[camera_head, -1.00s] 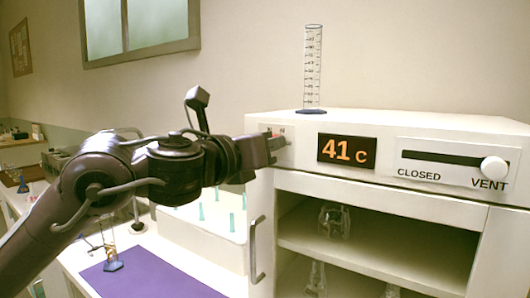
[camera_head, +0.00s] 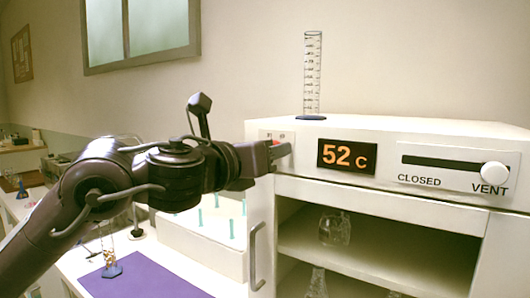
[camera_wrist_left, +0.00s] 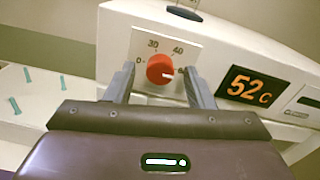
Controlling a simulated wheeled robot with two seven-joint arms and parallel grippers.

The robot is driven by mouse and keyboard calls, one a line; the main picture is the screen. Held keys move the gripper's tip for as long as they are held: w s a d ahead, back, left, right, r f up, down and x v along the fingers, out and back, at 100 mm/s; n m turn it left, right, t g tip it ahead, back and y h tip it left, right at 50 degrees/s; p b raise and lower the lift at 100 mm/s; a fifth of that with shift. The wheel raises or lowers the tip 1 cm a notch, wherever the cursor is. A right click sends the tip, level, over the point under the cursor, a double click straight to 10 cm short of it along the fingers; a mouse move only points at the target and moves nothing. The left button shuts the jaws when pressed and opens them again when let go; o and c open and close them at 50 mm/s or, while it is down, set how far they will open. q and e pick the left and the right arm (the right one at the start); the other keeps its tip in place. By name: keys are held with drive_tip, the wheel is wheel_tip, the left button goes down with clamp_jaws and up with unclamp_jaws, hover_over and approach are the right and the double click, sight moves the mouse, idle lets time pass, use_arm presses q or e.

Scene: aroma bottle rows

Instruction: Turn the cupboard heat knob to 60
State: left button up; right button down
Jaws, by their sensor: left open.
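The red heat knob (camera_wrist_left: 161,69) sits on a white dial plate (camera_wrist_left: 184,48) on the cupboard front, with marks around it. Its white pointer line faces right, close to the lowest right mark. My left gripper (camera_wrist_left: 160,82) has its fingers apart, one on each side of the knob; I cannot tell whether they touch it. In the head view the left gripper (camera_head: 280,151) covers most of the knob at the cupboard's upper left. The orange display (camera_head: 346,156) reads 52 C, and it also shows in the left wrist view (camera_wrist_left: 249,89). My right gripper is not in view.
The vent slider (camera_head: 494,173) is at the VENT end. A graduated cylinder (camera_head: 312,75) stands on the cupboard top (camera_head: 400,124). Glassware (camera_head: 334,228) stands on the open shelves. A white rack with teal sticks and a purple mat (camera_head: 150,275) lie below my left arm.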

use_arm(q)
drive_tip(key=shift+s, duration=0.1)
drive_tip(key=b+v, duration=0.1)
drive_tip(key=v, duration=0.6)
drive_tip(key=shift+s+a, duration=0.25)
drive_tip(key=shift+s, duration=0.05)
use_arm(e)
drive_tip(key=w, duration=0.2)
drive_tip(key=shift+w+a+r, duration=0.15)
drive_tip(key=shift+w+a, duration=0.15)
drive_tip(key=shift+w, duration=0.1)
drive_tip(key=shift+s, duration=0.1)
